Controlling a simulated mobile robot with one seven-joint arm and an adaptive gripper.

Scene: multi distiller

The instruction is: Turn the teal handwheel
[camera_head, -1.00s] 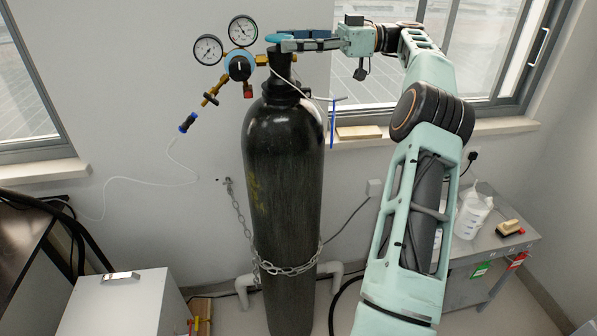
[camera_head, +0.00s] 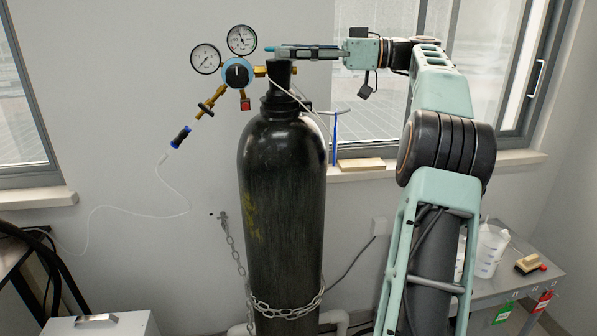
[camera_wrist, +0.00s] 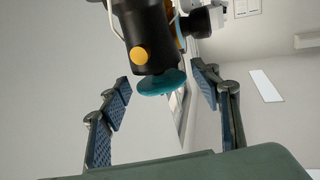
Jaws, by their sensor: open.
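The teal handwheel (camera_head: 288,46) sits on top of the tall black gas cylinder (camera_head: 281,200). From the head view it is nearly edge-on and partly covered by my fingers. In the wrist view the handwheel (camera_wrist: 160,82) shows as a teal disc on the end of the dark valve body (camera_wrist: 148,35). My gripper (camera_head: 290,53) reaches in from the right at the wheel's height. Its jaws are open, with one finger on either side of the wheel in the wrist view. Gaps show between the wheel and both fingers, and I see no grip on it.
A regulator (camera_head: 237,73) with two gauges (camera_head: 206,58) juts left from the valve. A chain (camera_head: 285,311) wraps the cylinder. A window sill (camera_head: 430,166) lies behind, and a bench (camera_head: 515,283) with a bottle stands at right. A grey cabinet (camera_head: 100,325) is at lower left.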

